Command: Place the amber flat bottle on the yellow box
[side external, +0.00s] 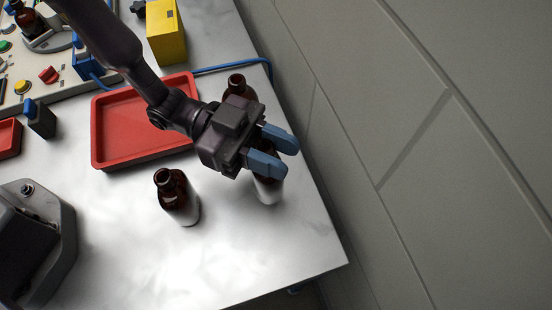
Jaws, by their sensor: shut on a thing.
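My gripper (284,157), with blue fingers, is at the right part of the table, shut on an amber bottle (268,190) with a white label. The fingers hide most of that bottle's top, and I cannot tell whether its base touches the table. A second amber bottle (178,198) stands upright to the left. A third amber bottle (238,86) is behind my gripper and partly hidden by it. I cannot tell for certain which one is the flat bottle. The yellow box (166,32) stands at the back of the table, and its top looks bare.
A red tray (124,160), empty where visible, lies left of my gripper. A blue cable (232,66) runs behind it. A board with coloured buttons (48,74) and another amber bottle (28,20) are at the upper left.

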